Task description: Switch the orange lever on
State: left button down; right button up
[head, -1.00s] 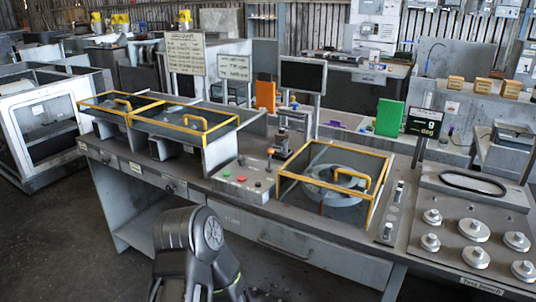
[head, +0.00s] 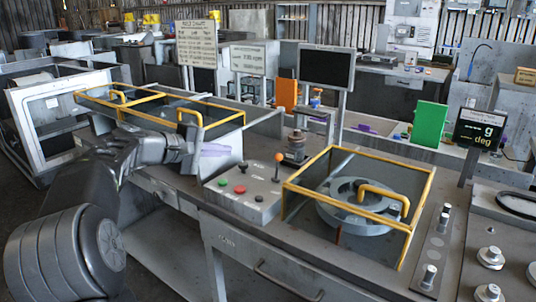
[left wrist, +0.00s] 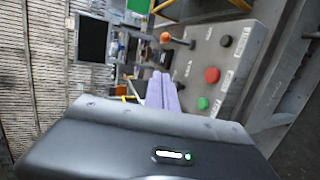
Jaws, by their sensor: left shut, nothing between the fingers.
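The orange lever (head: 279,157) stands on the sloped grey control box (head: 240,207), its orange knob up on a thin stem. It also shows in the left wrist view (left wrist: 166,38), at the box's edge. My left gripper (head: 226,149) comes in from the left, shut and empty, with pale purple fingers. It is left of the lever, above the back left of the box and clearly apart from the lever. In the left wrist view its fingers (left wrist: 161,92) point toward the lever side of the box. My right gripper is out of view.
The box also carries green (head: 223,182), red (head: 240,189) and black (head: 258,198) buttons. A yellow-framed guard (head: 290,205) over a round housing (head: 350,213) stands just right of the lever. Another yellow-framed enclosure (head: 210,126) lies behind my left arm.

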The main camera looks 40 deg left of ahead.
pick_arm(q)
jog(key=shift+d+f, duration=0.1)
jog(key=shift+w, duration=0.15)
jog(key=p, duration=0.2)
send_near(277, 167)
jog(key=w+a+r, duration=0.2)
jog(key=w+a, duration=0.2)
jog(key=shift+w+d+f, duration=0.35)
jog(key=shift+w+d, duration=0.3)
jog(key=shift+d, duration=0.1)
jog(key=shift+w+d+f, duration=0.35)
jog(key=shift+w+d, duration=0.25)
jog(key=shift+d, duration=0.2)
